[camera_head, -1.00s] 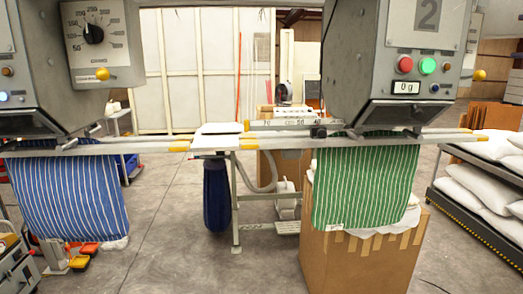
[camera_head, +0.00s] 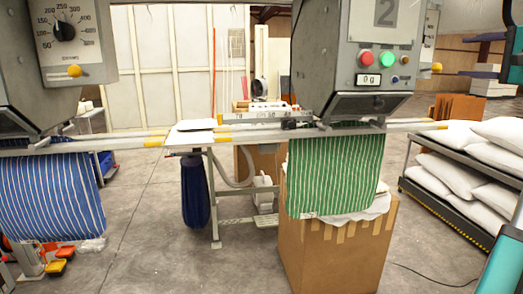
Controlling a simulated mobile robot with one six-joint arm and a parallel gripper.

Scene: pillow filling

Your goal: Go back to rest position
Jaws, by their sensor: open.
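My gripper is not visible in the head view. A teal and grey piece (camera_head: 503,250) shows at the lower right edge, probably part of my arm; its end is out of view. A green striped pillow cover (camera_head: 335,172) hangs under the right filling machine (camera_head: 352,60), above a cardboard box (camera_head: 335,255). A blue striped cover (camera_head: 50,195) hangs under the left filling machine (camera_head: 70,50).
A rack (camera_head: 425,195) with several white pillows (camera_head: 455,172) stands at the right. A long rail (camera_head: 410,124) runs across at machine height. A dark blue bag (camera_head: 195,190) hangs below the middle table (camera_head: 188,138). Bare concrete floor (camera_head: 150,240) lies between the machines.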

